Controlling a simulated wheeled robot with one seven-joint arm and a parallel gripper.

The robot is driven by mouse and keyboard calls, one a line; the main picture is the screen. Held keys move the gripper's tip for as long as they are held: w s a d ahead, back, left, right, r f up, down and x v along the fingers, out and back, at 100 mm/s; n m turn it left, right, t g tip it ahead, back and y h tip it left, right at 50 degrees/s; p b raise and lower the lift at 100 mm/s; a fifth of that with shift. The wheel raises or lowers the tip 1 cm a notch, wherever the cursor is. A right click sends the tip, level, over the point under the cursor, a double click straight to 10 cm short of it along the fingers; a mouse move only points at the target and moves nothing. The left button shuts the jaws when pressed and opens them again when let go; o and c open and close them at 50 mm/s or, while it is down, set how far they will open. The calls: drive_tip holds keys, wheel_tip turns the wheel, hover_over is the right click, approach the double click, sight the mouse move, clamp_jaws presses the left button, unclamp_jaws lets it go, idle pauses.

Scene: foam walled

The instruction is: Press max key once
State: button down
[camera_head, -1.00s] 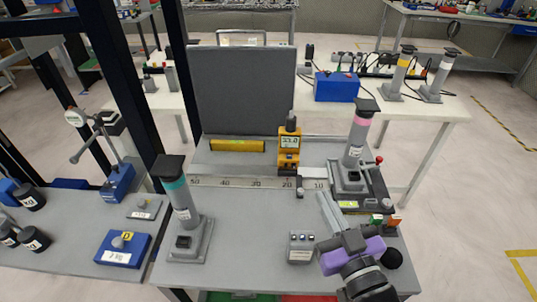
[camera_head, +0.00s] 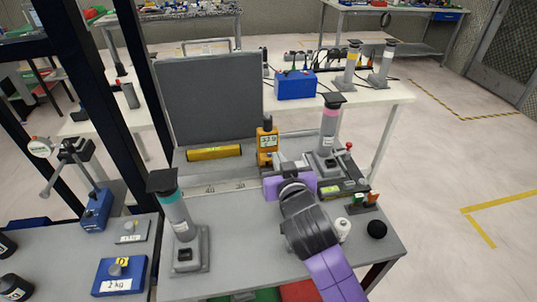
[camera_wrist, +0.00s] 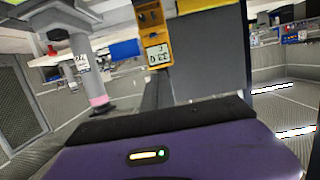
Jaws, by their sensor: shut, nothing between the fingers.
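The yellow handheld meter (camera_head: 267,141) with a lit display stands at the middle of the bench, in front of the grey panel. In the wrist view the meter (camera_wrist: 151,32) appears upside down, its display (camera_wrist: 158,56) lit and small dark spots on its face. The labels of its keys are too small to read, so I cannot tell which is the max key. My gripper (camera_head: 282,160) is shut and empty, just right of and in front of the meter. Whether its tips touch the meter is unclear. The fingertips are not clear in the wrist view.
A post with a pink band (camera_head: 329,130) stands close to the right of my gripper. A post with a teal band (camera_head: 178,215) stands front left. A yellow bar (camera_head: 214,153) lies before the grey panel (camera_head: 210,98).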

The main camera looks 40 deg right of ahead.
drive_tip(key=shift+w, duration=0.1)
drive_tip(key=p, duration=0.2)
hover_over(270, 154)
drive_tip(key=s+a, duration=0.1)
drive_tip(key=s, duration=0.1)
drive_tip(key=shift+a+f, duration=0.2)
drive_tip(key=shift+f, duration=0.9)
wheel_tip(270, 154, down, 3)
drive_tip(key=shift+f, duration=0.65)
